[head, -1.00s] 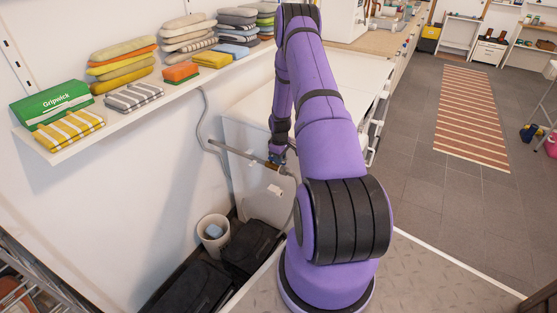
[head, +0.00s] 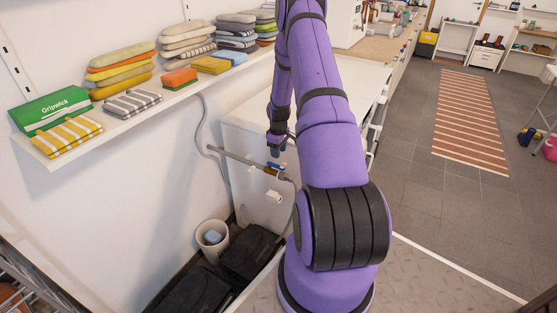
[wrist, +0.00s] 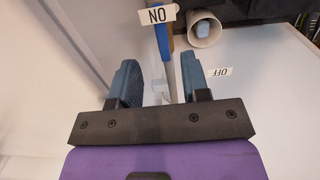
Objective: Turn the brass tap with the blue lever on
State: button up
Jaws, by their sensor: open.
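The blue lever (wrist: 162,42) of the brass tap shows at the top middle of the wrist view, lying roughly along the grey pipe (wrist: 173,75). Its end is close to the white ON tag (wrist: 162,14); the OFF tag (wrist: 220,72) is on the panel to the right. In the head view the lever (head: 273,165) is a small blue patch on the pipe. The brass body is mostly hidden. My gripper (head: 277,150) is just above the tap, apart from it. In the wrist view my gripper (wrist: 158,64) is open, with nothing held between its fingers.
A white bin (head: 212,235) and black boxes (head: 250,250) stand on the floor below the pipe. A shelf (head: 130,118) with folded cloths and sponges runs along the wall at left. The white basin (head: 245,105) is behind the arm.

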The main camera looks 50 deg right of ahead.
jog(key=shift+r, duration=1.75)
